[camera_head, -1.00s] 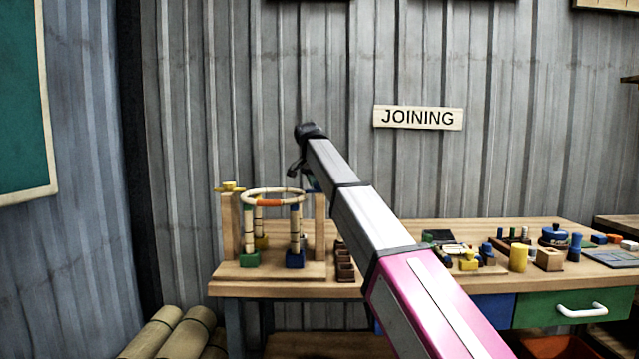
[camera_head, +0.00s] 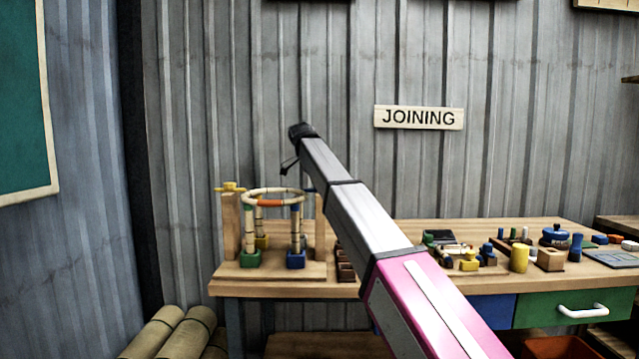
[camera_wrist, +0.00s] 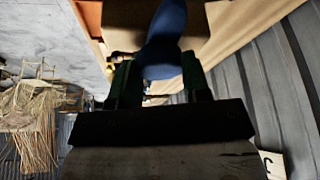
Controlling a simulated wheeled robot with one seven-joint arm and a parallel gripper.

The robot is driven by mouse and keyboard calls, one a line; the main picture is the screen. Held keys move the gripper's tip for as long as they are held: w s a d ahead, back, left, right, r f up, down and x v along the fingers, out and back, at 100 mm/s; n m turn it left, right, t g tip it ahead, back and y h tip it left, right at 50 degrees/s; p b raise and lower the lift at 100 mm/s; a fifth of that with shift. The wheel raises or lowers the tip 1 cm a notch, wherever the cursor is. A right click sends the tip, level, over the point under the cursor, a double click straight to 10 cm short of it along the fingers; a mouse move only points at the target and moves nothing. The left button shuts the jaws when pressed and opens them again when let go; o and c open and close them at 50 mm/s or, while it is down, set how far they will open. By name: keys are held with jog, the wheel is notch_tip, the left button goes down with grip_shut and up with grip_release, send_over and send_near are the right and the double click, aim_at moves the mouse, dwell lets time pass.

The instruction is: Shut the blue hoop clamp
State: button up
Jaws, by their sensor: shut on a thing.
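In the wrist view my gripper (camera_wrist: 160,72) has its two dark fingers closed on either side of a blue part (camera_wrist: 165,38), which I take to be the blue hoop clamp. In the head view only a small bit of blue (camera_head: 309,189) shows by the top of the right wooden post, beside my arm. The pale hoop (camera_head: 275,203), with an orange section, sits level on upright poles between the two posts. My arm hides much of the clamp and the gripper in the head view, so the clamp's exact position is unclear.
A yellow clamp (camera_head: 229,187) sits on top of the left post (camera_head: 231,225). Green and blue blocks (camera_head: 295,259) stand at the pole feet. Dark brown trays (camera_head: 345,264) lie right of the jig. Several small parts cover the bench's right side. A corrugated wall stands behind.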

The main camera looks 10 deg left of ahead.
dwell(0.3)
jog(key=o, duration=0.9)
jog(key=shift+r, duration=0.1)
